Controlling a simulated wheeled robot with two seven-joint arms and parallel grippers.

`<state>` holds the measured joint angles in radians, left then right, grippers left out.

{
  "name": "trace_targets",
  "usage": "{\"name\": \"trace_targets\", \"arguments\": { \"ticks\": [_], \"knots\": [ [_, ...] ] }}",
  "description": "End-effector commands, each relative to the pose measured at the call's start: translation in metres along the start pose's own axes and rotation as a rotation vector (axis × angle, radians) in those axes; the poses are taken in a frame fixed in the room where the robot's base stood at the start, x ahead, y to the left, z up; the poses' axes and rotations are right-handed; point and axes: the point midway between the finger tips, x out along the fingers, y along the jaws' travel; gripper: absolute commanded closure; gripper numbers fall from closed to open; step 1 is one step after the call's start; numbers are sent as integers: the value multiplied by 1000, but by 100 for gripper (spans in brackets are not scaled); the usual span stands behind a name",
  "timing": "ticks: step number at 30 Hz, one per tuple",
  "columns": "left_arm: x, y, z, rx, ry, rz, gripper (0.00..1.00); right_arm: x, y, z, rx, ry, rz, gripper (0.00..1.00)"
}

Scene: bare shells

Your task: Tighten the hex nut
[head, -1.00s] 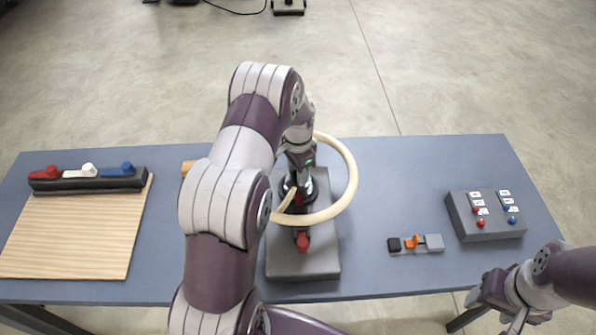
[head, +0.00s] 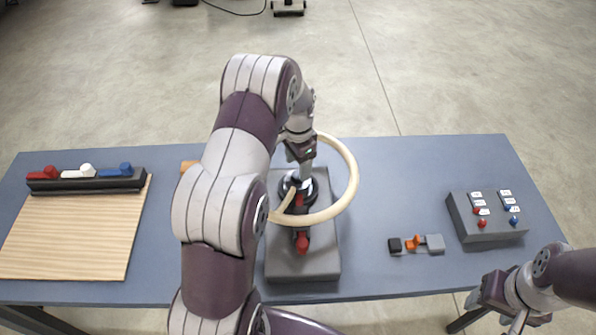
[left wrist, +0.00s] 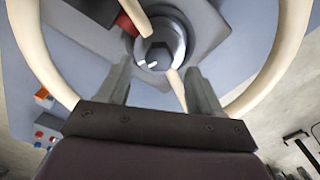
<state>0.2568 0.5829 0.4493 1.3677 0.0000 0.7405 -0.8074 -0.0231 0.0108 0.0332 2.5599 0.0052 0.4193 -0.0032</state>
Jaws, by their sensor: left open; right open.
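A large cream handwheel (head: 354,178) stands over a grey base block (head: 290,265) at the middle of the table. Its dark round hub (head: 288,186) lies inside the ring and also shows in the left wrist view (left wrist: 178,40), with a small grey piece at its centre (left wrist: 153,60) that may be the hex nut; its shape is too small to be sure. My left gripper (head: 304,172) is open and empty just above the hub, its fingers (left wrist: 160,80) apart on either side below the centre piece. My right gripper (head: 492,310) is open, empty, off the table's front right edge.
A red part (head: 302,243) sits on the base block. A wooden board (head: 70,235) and a dark rack with red, white and blue pieces (head: 88,183) are at left. A grey switch box (head: 487,228) and a small orange-and-grey item (head: 416,243) are at right.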

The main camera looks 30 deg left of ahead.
Motion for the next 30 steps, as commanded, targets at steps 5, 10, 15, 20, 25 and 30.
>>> {"name": "trace_targets", "arguments": {
  "ticks": [5, 10, 15, 20, 25, 30],
  "knots": [
    [-46, 0, -1, 0, 4, -4, 35, 17, 0, 2, 0, 0, 0, 42],
    [-88, 0, 0, 0, 0, -1, 35, 5, 0, 1, 0, -1, 0, 42],
    [-95, 0, 0, 0, -1, 0, 35, 2, 0, 0, 0, 0, 0, 42],
    [-94, 0, 0, 0, 0, 0, 35, 3, 0, 0, 0, 0, 0, 42],
    [-94, 0, 0, 0, 0, 0, 35, 3, 0, 0, 0, 0, 0, 42],
    [-94, -1, -1, -34, 5, -5, 35, 3, 0, 0, 0, 0, 0, 42]
  ]
}}
